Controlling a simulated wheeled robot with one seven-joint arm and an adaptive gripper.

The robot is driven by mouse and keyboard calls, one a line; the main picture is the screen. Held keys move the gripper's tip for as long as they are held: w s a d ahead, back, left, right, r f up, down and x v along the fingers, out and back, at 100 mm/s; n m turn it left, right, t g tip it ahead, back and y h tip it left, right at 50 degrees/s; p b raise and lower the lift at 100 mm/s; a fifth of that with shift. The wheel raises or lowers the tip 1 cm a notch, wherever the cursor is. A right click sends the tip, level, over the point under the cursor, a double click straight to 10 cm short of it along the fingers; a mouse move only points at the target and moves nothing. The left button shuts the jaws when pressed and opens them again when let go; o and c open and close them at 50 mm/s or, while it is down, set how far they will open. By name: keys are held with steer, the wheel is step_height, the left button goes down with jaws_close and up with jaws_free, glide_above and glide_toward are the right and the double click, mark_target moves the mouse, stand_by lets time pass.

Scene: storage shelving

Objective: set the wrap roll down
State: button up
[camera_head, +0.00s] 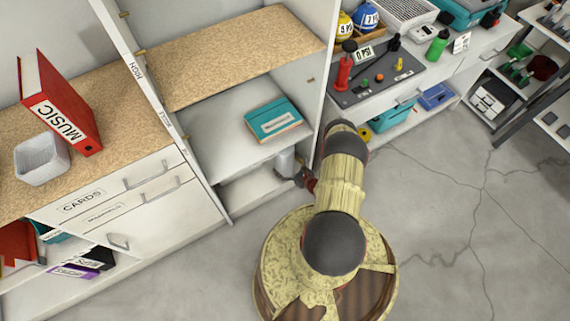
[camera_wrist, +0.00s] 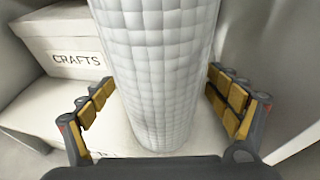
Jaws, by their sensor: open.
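The wrap roll (camera_wrist: 160,70) is a white, quilted-looking cylinder in the wrist view. It stands upright between the two fingers of my gripper (camera_wrist: 165,110), on a pale surface. Gaps show between the roll and the yellow finger pads on both sides, so my gripper is open around it. In the head view the roll (camera_head: 285,162) is a small pale cylinder in the lower part of the shelving, beside my gripper (camera_head: 299,178). My arm partly hides the area to its right.
A white box labelled CRAFTS (camera_wrist: 75,45) stands behind the roll at left in the wrist view. In the head view, a teal book (camera_head: 273,120) lies on the shelf above. A red MUSIC binder (camera_head: 62,105) and a white basket (camera_head: 40,160) stand at left.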

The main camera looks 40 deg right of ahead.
steer(key=p+v, duration=0.3)
steer(key=v, duration=0.9)
steer(key=shift+r, duration=0.2)
steer(key=shift+d, duration=0.1)
